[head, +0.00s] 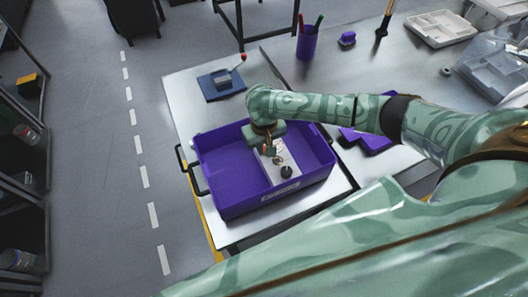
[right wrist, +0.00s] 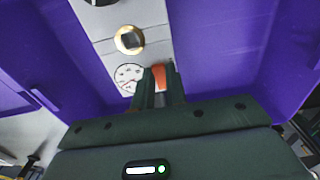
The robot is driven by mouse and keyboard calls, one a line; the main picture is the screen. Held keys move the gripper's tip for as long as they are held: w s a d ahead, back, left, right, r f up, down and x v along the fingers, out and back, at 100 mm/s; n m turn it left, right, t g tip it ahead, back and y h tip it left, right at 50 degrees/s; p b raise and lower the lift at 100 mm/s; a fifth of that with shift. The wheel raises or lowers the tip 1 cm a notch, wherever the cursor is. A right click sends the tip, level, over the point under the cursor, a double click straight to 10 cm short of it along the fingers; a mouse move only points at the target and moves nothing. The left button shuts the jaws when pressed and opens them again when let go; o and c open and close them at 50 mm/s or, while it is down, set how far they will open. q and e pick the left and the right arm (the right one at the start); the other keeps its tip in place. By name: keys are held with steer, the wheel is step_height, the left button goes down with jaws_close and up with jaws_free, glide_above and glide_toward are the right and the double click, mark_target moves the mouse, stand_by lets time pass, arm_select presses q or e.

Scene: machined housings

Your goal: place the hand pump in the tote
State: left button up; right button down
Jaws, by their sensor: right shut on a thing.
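The purple tote (head: 237,203) stands on the table's left part, and its walls fill much of the right wrist view (right wrist: 225,45). What looks like the hand pump (head: 289,160) is a pale grey block with a round gauge, a brass fitting and a black knob. It is inside the tote's outline; I cannot tell whether it touches the floor. It also shows in the right wrist view (right wrist: 152,13). My right gripper (head: 268,150) is over the tote, its fingers (right wrist: 160,85) shut on an orange part beside the gauge. My left gripper is out of view.
A blue-based device with a red-knobbed lever (head: 222,83) stands behind the tote. A purple pen cup (head: 307,43), a white tray (head: 440,28) and a purple piece (head: 372,142) are on the worktops. A dark shelf (head: 25,150) stands left, across the aisle.

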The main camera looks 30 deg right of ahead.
step_height(320, 180, down, 3)
steer(key=shift+w+r+b, duration=0.1)
steer(key=shift+b, duration=0.3)
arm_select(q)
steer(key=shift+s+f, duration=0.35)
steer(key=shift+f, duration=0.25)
arm_select(e)
steer(key=shift+r, duration=0.15)
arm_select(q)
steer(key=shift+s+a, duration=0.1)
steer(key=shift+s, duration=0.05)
arm_select(e)
steer(key=c, duration=1.4)
jaws_free()
arm_select(q)
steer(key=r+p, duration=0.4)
steer(key=p, duration=0.1)
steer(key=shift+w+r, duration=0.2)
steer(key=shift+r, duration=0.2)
arm_select(e)
step_height(320, 180, up, 12)
steer(key=shift+s+a, duration=0.15)
steer(key=shift+s, duration=0.05)
